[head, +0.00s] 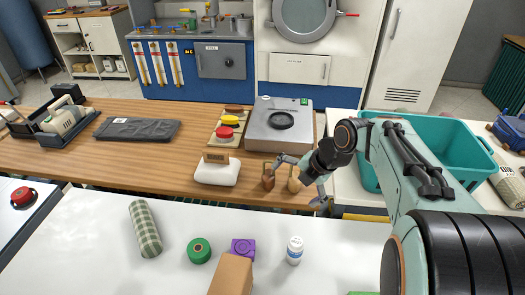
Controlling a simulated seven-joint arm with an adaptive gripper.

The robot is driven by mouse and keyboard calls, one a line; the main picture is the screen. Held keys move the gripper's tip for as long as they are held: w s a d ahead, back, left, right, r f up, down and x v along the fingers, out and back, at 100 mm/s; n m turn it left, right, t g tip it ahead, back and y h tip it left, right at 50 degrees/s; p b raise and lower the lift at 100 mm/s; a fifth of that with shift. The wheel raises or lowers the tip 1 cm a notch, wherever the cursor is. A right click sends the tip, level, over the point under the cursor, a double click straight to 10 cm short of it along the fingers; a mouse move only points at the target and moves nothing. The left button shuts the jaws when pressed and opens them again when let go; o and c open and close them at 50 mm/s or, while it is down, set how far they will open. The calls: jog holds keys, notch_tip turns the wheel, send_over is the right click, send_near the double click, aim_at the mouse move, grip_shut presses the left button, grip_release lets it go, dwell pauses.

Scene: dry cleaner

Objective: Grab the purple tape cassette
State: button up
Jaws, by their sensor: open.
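The purple tape cassette (243,248) lies on the white table (90,250) at the front, between a green tape roll (199,250) and a white bottle (294,250). A cardboard box (231,274) stands just in front of it and may hide part of its near edge. My gripper (297,182) is open, with its fingers spread, up and to the right of the cassette and well apart from it. It appears near two small brown wooden items (268,177) by the wooden counter's front edge. I cannot tell whether it touches them.
A checkered fabric roll (145,229) lies left on the white table. The wooden counter (60,157) behind holds a white block with a wooden sign (217,171), a button panel (228,125) and a grey scale-like device (279,128). A teal bin (455,140) stands right, behind my arm.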

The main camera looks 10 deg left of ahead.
jog(key=w+a+f+n+g+h, duration=0.1)
jog(key=w+a+f+n+g, duration=0.2)
jog(key=a+f, duration=0.45)
jog(key=n+h, duration=0.2)
jog(key=n, duration=0.1)
send_over(242, 252)
jog(key=w+d, duration=0.3)
jog(key=f, duration=0.9)
jog(key=shift+w+a+f, duration=0.1)
jog(key=shift+a+f, duration=0.05)
jog(key=shift+a, duration=0.05)
jog(key=shift+n+h, duration=0.5)
jog(key=shift+h, duration=0.2)
jog(key=s+f, duration=0.1)
jog(key=s+a+f, duration=0.1)
jog(key=a+f, duration=0.1)
jog(key=f, duration=0.1)
jog(key=shift+s, duration=0.4)
jog(key=shift+s+a+f, duration=0.15)
jog(key=shift+a, duration=0.1)
notch_tip(242, 252, down, 6)
jog(key=shift+f, duration=0.1)
jog(key=c, duration=1.2)
